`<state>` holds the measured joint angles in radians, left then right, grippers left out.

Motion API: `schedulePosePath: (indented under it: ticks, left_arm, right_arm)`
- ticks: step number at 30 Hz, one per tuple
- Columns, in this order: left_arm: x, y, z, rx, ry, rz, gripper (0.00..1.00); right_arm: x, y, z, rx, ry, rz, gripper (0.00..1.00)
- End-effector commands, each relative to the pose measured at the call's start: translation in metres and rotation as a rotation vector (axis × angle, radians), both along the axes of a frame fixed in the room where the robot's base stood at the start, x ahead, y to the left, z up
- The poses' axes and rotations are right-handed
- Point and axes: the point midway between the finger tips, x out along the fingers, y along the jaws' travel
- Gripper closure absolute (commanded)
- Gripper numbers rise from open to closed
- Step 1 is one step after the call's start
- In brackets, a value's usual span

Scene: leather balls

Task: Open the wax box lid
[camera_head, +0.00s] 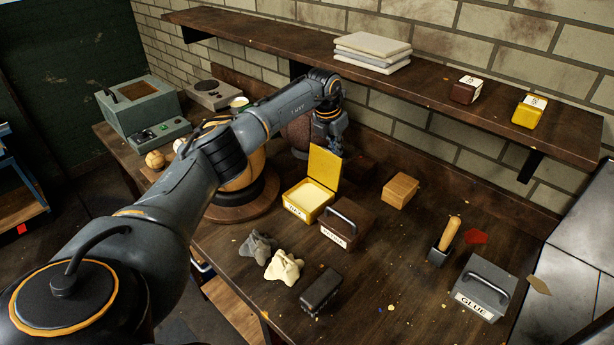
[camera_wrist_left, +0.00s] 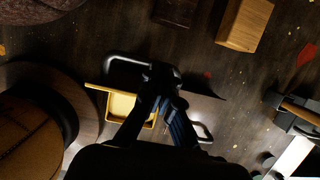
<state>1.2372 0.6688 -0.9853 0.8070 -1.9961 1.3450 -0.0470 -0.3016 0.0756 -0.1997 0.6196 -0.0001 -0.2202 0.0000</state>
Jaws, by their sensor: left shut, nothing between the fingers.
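The yellow wax box (camera_head: 305,208) stands on the workbench with its label facing front. Its yellow lid (camera_head: 324,167) stands upright at the back, so the box is open and pale wax shows inside. In the left wrist view, the box (camera_wrist_left: 121,106) is partly hidden by my fingers. My left gripper (camera_head: 336,150) is shut and empty, just behind the upper right of the lid; I cannot tell whether they touch. Its fingers also show dark in the left wrist view (camera_wrist_left: 162,97). My right gripper is not in view.
A dark box with a handle (camera_head: 342,223) stands close right of the wax box. A wooden block (camera_head: 401,190) is behind it. A ball stand (camera_head: 243,202) is to the left. A grey glue box (camera_head: 483,286) is at right. The shelf (camera_head: 440,91) runs above the bench.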

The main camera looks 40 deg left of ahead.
Motion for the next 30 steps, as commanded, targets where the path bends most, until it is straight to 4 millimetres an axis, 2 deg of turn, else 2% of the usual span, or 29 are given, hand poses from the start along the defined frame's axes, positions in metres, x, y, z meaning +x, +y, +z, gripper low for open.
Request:
schedulePosePath:
  ticks: [7,21,25,30]
  left_arm:
    - [-0.002,0.001,0.010,0.000,-0.003,-0.001,1.00]
    - [-0.029,0.004,0.097,0.001,-0.005,-0.001,1.00]
    - [-0.034,0.004,0.110,0.000,-0.004,0.000,1.00]
    - [-0.036,0.004,0.115,0.000,0.000,0.001,1.00]
  right_arm:
    - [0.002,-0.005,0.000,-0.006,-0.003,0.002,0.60]
    - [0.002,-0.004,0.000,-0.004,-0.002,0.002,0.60]
    - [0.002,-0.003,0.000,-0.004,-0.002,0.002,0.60]
    - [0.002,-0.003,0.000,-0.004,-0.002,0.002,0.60]
